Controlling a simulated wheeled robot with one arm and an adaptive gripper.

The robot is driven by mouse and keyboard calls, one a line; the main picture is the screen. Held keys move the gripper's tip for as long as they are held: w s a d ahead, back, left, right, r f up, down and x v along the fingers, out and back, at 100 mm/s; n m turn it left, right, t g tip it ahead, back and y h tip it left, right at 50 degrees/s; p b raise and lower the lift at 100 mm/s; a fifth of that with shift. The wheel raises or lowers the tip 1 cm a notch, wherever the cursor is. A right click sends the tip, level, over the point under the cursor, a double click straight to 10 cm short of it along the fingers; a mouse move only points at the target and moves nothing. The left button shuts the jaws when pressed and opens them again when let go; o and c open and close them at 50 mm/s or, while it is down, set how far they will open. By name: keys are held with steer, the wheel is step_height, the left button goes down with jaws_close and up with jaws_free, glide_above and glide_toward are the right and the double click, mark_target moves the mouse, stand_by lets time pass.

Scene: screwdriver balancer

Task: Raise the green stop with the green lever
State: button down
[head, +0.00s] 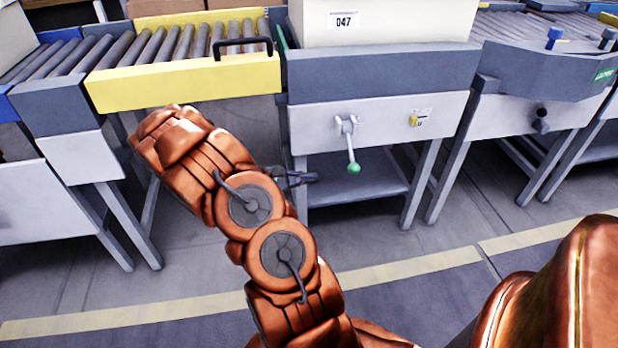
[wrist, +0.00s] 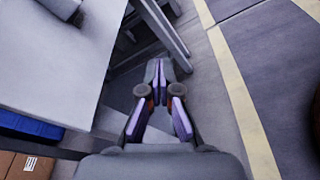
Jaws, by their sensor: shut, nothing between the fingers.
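The green lever (head: 353,155) is a light metal handle with a green knob. It hangs down, slightly tilted, from a pivot on the white front panel of the middle conveyor section in the head view. A thin green strip (head: 283,37), possibly the green stop, shows at that section's left edge, beside the box; most of it is hidden. My gripper (head: 308,177) is shut and empty, left of the green knob and slightly lower in the picture, apart from it. In the wrist view its fingers (wrist: 157,72) are together with nothing between them. The green knob is not recognisable there.
A box marked 047 (head: 385,22) stands on the middle section. A yellow panel (head: 185,82) with a black handle (head: 243,45) is at left. A small yellow switch (head: 414,120) sits right of the lever. Table legs (head: 420,185) and a lower shelf (head: 365,190) are near my gripper.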

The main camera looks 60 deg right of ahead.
mark_target(350, 147)
steer(key=s+d+r+b, duration=0.1)
steer(key=s+d+b, duration=0.1)
steer(key=s+d, duration=0.3)
steer(key=shift+s+r+b, duration=0.25)
steer(key=shift+s+b, duration=0.15)
steer(key=shift+s, duration=0.65)
steer(key=shift+d, duration=0.1)
steer(key=shift+r+p, duration=0.15)
steer(key=shift+p, duration=0.2)
